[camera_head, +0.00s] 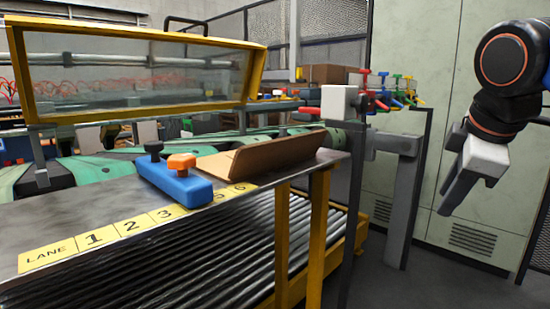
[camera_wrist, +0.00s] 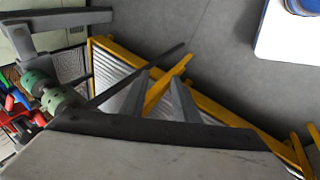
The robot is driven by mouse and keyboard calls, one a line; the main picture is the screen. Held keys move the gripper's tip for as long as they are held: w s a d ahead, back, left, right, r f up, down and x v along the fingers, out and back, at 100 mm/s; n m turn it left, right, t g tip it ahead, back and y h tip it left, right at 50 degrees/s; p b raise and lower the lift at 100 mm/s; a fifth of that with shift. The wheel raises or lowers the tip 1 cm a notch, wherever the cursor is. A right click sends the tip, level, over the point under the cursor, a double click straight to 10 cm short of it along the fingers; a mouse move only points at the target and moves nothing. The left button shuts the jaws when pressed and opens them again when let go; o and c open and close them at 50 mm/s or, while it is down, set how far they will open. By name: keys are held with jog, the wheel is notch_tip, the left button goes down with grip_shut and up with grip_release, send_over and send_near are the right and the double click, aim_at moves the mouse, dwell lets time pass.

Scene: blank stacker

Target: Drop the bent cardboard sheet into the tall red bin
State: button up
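The bent cardboard sheet (camera_head: 275,153) is brown and lies on the grey metal table top near its right end, with one panel raised along a fold. It sits just right of a blue block with knobs. My gripper (camera_head: 446,180) hangs at the right of the head view, well away from the sheet and empty. Its two fingers stand apart in the wrist view (camera_wrist: 160,75), with nothing between them. I cannot make out the sheet in the wrist view. No tall red bin is recognisable in either view.
The blue block (camera_head: 178,183) carries dark and orange knobs. Yellow lane labels (camera_head: 97,238) line the table's front edge, above a roller bed (camera_head: 190,270). A yellow-framed clear guard (camera_head: 140,75) stands behind. Grey posts (camera_head: 402,200) stand between table and gripper. Grey floor is open at lower right.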

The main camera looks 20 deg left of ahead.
jog(key=w+a+r+n, duration=0.2)
jog(key=a+r+n, duration=0.5)
jog(key=a+r, duration=0.5)
jog(key=n+y, duration=0.2)
jog(key=n, duration=0.5)
send_near(293, 143)
jog(key=shift+t, duration=0.3)
jog(key=x, duration=1)
jog(key=shift+w+a+f, duration=0.1)
jog(key=shift+w+f, duration=0.15)
grip_shut()
